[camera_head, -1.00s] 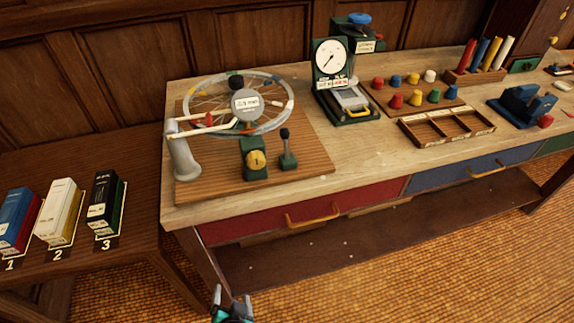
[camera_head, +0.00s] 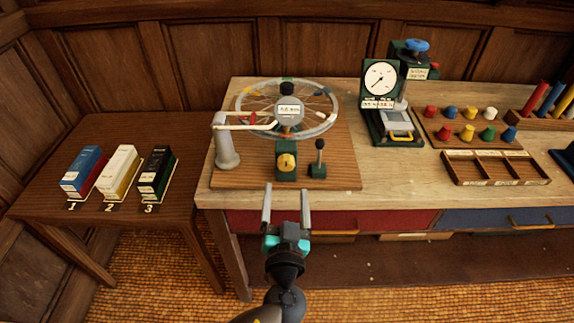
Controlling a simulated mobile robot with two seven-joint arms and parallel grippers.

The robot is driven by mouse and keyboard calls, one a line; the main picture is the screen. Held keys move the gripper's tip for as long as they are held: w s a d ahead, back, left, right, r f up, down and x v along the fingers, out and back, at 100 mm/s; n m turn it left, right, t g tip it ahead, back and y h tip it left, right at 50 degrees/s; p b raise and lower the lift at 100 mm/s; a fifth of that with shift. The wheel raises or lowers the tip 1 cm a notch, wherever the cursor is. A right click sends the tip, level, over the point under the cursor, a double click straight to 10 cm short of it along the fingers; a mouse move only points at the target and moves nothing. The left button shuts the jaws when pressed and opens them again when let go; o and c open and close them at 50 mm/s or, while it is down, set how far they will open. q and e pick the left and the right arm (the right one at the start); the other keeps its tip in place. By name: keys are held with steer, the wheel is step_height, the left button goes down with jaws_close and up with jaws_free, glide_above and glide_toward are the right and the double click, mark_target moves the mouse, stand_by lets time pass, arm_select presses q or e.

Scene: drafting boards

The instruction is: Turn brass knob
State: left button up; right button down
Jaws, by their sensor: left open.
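The brass knob (camera_head: 287,162) is a round yellow dial on the front of a small dark green box (camera_head: 287,176). The box stands on a wooden board at the left part of the workbench, below a spoked wheel (camera_head: 325,122). My left gripper (camera_head: 286,190) is in front of the bench edge, below and nearer than the knob. Its two fingers are apart and point toward the knob, with nothing between them. It does not appear to touch the box. My right gripper is not in view.
A black-topped lever (camera_head: 319,158) stands just right of the knob box. A grey post (camera_head: 226,148) with a white arm is to the left. A gauge stand (camera_head: 380,78) and coloured pegs are further right. A side table (camera_head: 40,190) holds three boxes.

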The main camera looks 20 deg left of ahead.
mark_target(287, 166)
arm_select(q)
steer(key=p+x, duration=0.1)
steer(key=x, duration=0.7)
steer(key=shift+f, duration=0.1)
steer(key=shift+c, duration=0.2)
jaws_close()
